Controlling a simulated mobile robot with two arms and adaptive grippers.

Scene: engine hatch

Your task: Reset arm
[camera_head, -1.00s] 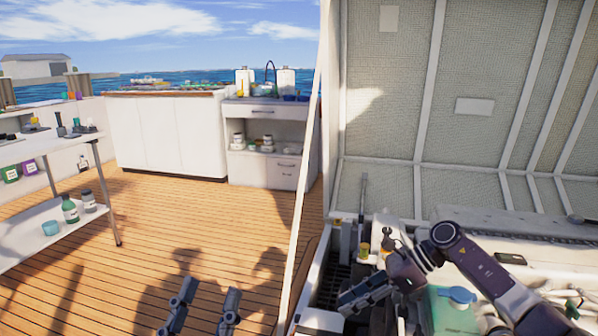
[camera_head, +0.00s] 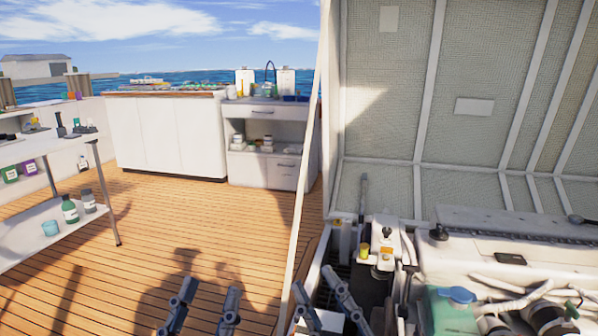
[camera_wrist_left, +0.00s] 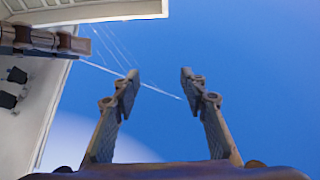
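My left gripper (camera_head: 210,286) is at the bottom of the head view, above the wooden deck, with its two fingers apart and nothing between them. In the left wrist view the left gripper (camera_wrist_left: 158,85) points up at blue sky, open and empty. My right gripper (camera_head: 314,278) is at the bottom centre of the head view, by the near left edge of the engine bay. Its two fingers are spread apart and no object shows between them. The right arm behind it is out of the picture.
The open hatch lid (camera_head: 460,150) stands over the engine bay at right, which holds a white engine (camera_head: 480,255) and a greenish tank with a blue cap (camera_head: 457,295). A shelf table (camera_head: 40,220) stands at left and a white cabinet (camera_head: 155,135) behind. The wooden deck (camera_head: 150,220) between is clear.

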